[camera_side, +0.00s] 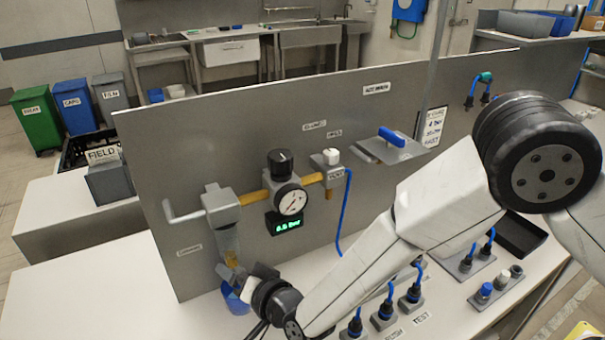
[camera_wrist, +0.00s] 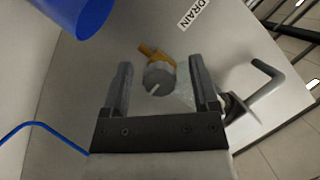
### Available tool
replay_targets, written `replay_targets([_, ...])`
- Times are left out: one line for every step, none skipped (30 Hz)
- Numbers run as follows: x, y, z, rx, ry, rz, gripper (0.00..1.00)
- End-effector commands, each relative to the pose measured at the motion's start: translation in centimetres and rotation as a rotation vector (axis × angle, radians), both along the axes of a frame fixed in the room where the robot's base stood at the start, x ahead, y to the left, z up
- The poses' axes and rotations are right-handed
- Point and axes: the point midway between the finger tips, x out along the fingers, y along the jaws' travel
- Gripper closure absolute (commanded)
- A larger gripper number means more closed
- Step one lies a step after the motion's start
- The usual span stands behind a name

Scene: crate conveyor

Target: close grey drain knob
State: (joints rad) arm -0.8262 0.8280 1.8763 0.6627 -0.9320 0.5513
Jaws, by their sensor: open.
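In the wrist view the grey drain knob (camera_wrist: 158,80) is a round grey cap with a pale line on its face, next to a brass fitting (camera_wrist: 152,54). My gripper (camera_wrist: 163,80) is open, with one finger on each side of the knob and visible gaps between. A DRAIN label (camera_wrist: 193,13) is on the panel above it. In the side view my gripper (camera_side: 245,275) is low at the left end of the panel, by the brass drain part (camera_side: 232,259) under the grey filter unit (camera_side: 222,208). The knob itself is hidden there by the gripper.
A blue cup (camera_wrist: 80,14) is close by in the wrist view and sits under the drain in the side view (camera_side: 236,300). A bent grey pipe (camera_side: 182,214) sticks out left. A gauge (camera_side: 290,200) and black knob (camera_side: 280,162) are on the panel. A blue hose (camera_side: 345,215) hangs right.

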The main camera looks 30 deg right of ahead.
Motion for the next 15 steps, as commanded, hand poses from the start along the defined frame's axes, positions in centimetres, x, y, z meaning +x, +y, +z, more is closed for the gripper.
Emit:
replay_targets([0.06, 0.0, -0.02, 0.0, 0.0, 0.0, 0.23])
replay_targets([0.07, 0.0, -0.03, 0.0, 0.0, 0.0, 0.23])
replay_targets([0.08, 0.01, -0.02, 0.0, 0.0, 0.0, 0.23])
replay_targets([0.07, 0.01, -0.02, 0.0, 0.0, 0.0, 0.23])
replay_targets([0.07, 0.01, -0.02, 0.0, 0.0, 0.0, 0.23])
replay_targets([0.07, 0.0, -0.01, 0.0, 0.0, 0.0, 0.23])
replay_targets([0.07, 0.01, -0.02, 0.0, 0.0, 0.0, 0.23])
replay_targets([0.06, 0.0, -0.02, 0.0, 0.0, 0.0, 0.29])
replay_targets([0.06, 0.0, -0.02, 0.0, 0.0, 0.0, 0.42])
replay_targets([0.06, 0.0, -0.01, 0.0, 0.0, 0.0, 0.51])
replay_targets([0.06, 0.0, -0.02, 0.0, 0.0, 0.0, 0.61])
replay_targets([0.06, 0.0, -0.01, 0.0, 0.0, 0.0, 0.73])
replay_targets([0.05, -0.01, -0.01, 0.0, -0.001, -0.001, 0.83])
replay_targets([0.05, 0.0, -0.01, 0.0, -0.001, -0.001, 0.93])
replay_targets([0.05, -0.01, -0.01, 0.0, -0.001, -0.001, 1.0])
